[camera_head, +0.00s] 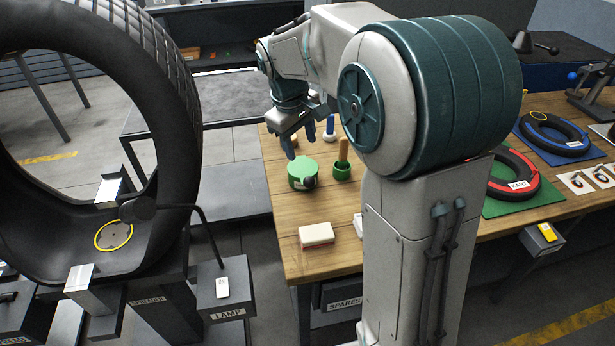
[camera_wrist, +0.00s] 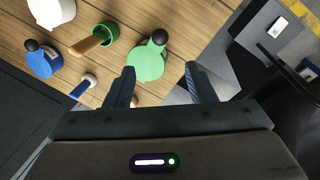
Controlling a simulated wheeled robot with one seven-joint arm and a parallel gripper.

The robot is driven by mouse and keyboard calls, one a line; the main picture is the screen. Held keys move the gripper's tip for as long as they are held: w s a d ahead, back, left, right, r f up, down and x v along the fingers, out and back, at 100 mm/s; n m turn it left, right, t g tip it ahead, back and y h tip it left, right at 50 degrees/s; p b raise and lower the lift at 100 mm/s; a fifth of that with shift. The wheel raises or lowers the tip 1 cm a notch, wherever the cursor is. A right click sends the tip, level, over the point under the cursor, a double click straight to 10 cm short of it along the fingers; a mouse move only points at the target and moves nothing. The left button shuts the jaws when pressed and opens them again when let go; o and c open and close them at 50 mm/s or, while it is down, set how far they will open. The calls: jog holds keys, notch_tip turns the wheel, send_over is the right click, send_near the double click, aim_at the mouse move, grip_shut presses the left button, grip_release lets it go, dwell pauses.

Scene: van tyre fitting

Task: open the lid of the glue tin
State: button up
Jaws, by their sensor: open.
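A round green tin with a flat green lid (camera_head: 302,171) stands near the left end of the wooden bench. A black knob (camera_head: 309,182) sits at its rim, and the lid looks shut. The tin also shows in the wrist view (camera_wrist: 147,64), with its knob (camera_wrist: 159,37) on the far side. My gripper (camera_head: 299,146) is open and empty, pointing down close to the green tin. In the wrist view its fingertips (camera_wrist: 159,71) lie on either side of the tin's near part; contact cannot be told.
A green cup (camera_wrist: 111,33) holding a wooden handle stands beside the tin. A blue tin with a black knob (camera_wrist: 45,62) and a blue-handled tool (camera_wrist: 83,86) are close by. A white-topped block (camera_head: 317,234) lies nearer the front edge. A large tyre (camera_head: 177,110) stands left.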

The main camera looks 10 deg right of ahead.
aim_at(308, 178)
jog(key=f, duration=0.4)
jog(key=w+d+f, duration=0.1)
jog(key=f, duration=0.3)
jog(key=d+f, duration=0.1)
jog(key=f, duration=0.4)
jog(key=shift+w+d+f+p, duration=0.1)
jog(key=shift+w+p, duration=0.05)
jog(key=shift+p, duration=0.15)
grip_shut()
